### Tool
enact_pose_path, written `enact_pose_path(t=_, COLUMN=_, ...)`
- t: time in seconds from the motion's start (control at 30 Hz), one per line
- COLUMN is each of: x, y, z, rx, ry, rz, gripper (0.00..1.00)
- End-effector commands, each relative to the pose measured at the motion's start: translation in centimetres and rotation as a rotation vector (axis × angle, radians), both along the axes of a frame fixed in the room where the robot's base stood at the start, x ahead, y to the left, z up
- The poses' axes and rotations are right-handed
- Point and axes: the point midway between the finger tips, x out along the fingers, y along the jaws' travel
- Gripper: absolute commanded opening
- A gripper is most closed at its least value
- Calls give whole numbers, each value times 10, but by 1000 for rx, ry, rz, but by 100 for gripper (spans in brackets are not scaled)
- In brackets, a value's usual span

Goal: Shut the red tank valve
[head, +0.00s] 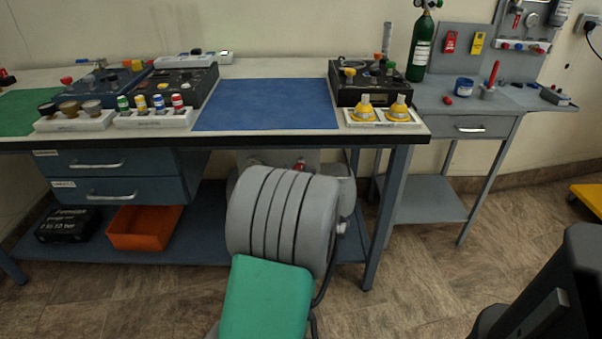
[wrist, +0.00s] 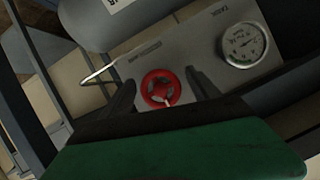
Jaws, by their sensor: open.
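The red tank valve is a round handwheel (wrist: 160,89) on a grey panel, in the middle of the wrist view. A small red patch, perhaps the same valve, shows behind my arm under the bench in the head view (head: 300,165). My gripper (wrist: 163,92) is open, with one dark finger on each side of the wheel in the picture. I cannot tell whether the fingers touch it. In the head view my arm hides the gripper. A round white gauge (wrist: 243,45) sits on the panel to the right of the wheel.
The workbench (head: 215,141) stands above, with a blue mat (head: 268,104) and several fittings on top. A blue drawer unit (head: 115,177) and an orange bin (head: 145,228) are under it at left. A grey side table (head: 430,198) stands at right. Floor in front is clear.

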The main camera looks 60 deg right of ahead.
Motion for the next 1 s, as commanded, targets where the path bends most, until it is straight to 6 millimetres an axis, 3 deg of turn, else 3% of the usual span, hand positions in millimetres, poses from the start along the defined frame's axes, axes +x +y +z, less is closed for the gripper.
enact_pose_path(t=0.27, x=-4, y=4, z=5, rx=-3, ry=0, rz=-1, gripper=71)
enact_pose_path(t=0.67, x=-39, y=58, z=29, rx=-2, ry=1, rz=-2, gripper=71)
enact_pose_path(t=1.0, x=-40, y=61, z=29, rx=-1, ry=0, rz=0, gripper=71)
